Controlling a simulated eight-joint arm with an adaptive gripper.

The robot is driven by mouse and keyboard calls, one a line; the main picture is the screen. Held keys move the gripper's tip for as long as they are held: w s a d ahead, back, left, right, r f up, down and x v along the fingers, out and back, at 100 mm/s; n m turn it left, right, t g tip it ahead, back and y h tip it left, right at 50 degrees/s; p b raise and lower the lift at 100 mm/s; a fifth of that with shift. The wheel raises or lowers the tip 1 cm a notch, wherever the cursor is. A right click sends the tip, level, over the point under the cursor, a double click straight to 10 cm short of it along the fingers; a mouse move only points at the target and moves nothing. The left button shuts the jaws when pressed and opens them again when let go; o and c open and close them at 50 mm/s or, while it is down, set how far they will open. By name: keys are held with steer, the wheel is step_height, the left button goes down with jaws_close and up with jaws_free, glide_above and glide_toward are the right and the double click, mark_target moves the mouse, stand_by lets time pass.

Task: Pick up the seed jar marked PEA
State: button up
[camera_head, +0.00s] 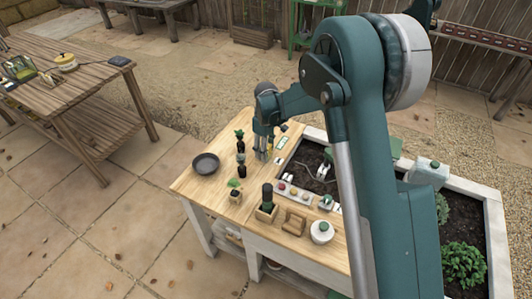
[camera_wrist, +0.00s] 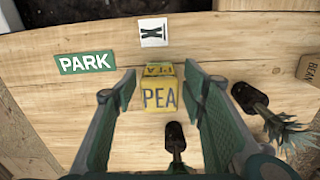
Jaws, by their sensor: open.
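The yellow seed jar marked PEA (camera_wrist: 160,98) stands on the wooden bench top in the middle of the wrist view, its lettering facing me. My gripper (camera_wrist: 160,82) is open, with one green finger pad on each side of the jar. Gaps show between the jar and both fingers in this view; how deep the fingers reach is hard to tell. In the head view my gripper (camera_head: 263,148) is low over the bench, and I cannot make out the jar there.
Two dark bottle-like items, one here (camera_wrist: 175,138) and one with a plant top (camera_wrist: 250,97), stand close on the right. A brown labelled block (camera_wrist: 309,68) is farther right. A green PARK plate (camera_wrist: 86,62) and a white card (camera_wrist: 153,31) lie beyond. A dark bowl (camera_head: 205,163) sits left.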

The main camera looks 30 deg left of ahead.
steer(key=shift+f, duration=0.8)
steer(key=c, duration=1)
